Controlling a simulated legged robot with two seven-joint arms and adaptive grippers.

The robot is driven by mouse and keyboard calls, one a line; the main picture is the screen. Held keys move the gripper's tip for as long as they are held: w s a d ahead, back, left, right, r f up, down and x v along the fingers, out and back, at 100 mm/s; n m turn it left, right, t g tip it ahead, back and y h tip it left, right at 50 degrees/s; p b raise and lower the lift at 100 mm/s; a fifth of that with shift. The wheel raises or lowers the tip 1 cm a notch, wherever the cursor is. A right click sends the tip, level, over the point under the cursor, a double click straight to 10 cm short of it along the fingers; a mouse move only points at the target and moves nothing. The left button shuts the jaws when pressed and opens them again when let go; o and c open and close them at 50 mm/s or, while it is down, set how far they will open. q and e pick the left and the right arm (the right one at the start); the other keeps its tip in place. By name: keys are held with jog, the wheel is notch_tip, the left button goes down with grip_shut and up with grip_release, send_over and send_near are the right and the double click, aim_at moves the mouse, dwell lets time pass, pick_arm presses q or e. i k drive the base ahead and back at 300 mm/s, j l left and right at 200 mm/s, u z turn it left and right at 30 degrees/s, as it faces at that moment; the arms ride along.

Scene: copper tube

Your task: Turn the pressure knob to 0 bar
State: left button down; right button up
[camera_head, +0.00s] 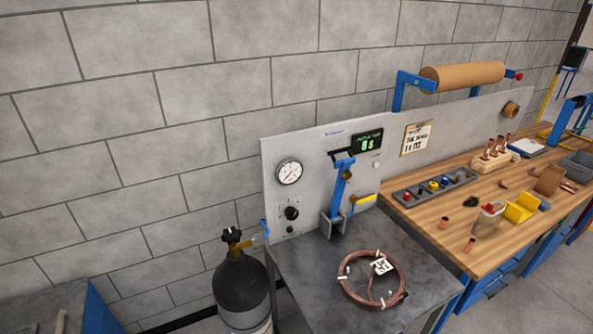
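The black pressure knob (291,213) is on the grey upright panel (310,180), below the round white pressure gauge (289,172). The gauge has a dark needle, but its reading is too small to tell. A small dark button or fitting (290,229) sits just below the knob. A green-lit display (368,143) is at the panel's upper right and seems to read "0 s". Neither of my grippers shows in the head view, and nothing touches the knob.
A dark gas cylinder (241,285) stands left of the metal table (420,277). A copper tube coil (345,291) with a tag lies on the table. A blue lever fixture (340,195) stands right of the knob. A wooden bench (450,215) with parts extends right.

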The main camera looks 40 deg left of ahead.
aim_at(291, 212)
jog(key=u, duration=1.25)
jog(key=i+z, duration=0.15)
jog(key=z, duration=0.25)
jog(key=i+z, duration=0.15)
jog(key=z, duration=0.3)
jog(key=i+z, duration=0.15)
jog(key=z, duration=0.25)
